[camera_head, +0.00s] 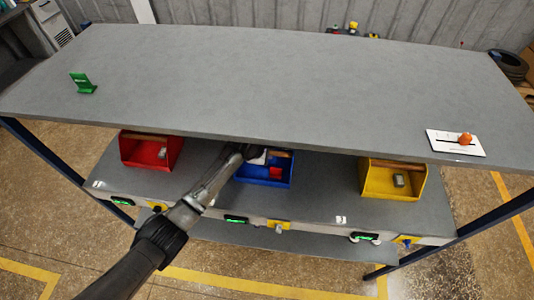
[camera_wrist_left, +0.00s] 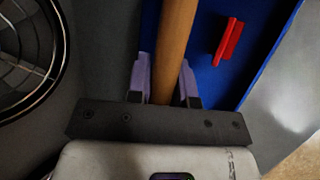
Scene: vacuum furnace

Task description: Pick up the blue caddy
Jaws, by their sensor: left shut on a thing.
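The blue caddy (camera_head: 265,183) stands on the shelf below the grey table top, between a red and a yellow caddy. It has a wooden handle bar, and a red item (camera_head: 275,173) lies inside. My left gripper (camera_head: 257,156) reaches in from the left to the top of the caddy. In the left wrist view, the fingers of my left gripper (camera_wrist_left: 163,82) are shut on the wooden handle (camera_wrist_left: 176,35), one on each side. The caddy's blue inside (camera_wrist_left: 205,25) and the red item (camera_wrist_left: 229,42) show behind it. My right gripper is not in view.
The red caddy (camera_head: 135,153) and yellow caddy (camera_head: 377,188) stand on the same shelf. The table top (camera_head: 270,80) overhangs the shelf. It carries a green stand (camera_head: 83,86) and a white board (camera_head: 441,145) with an orange item. Its middle is clear.

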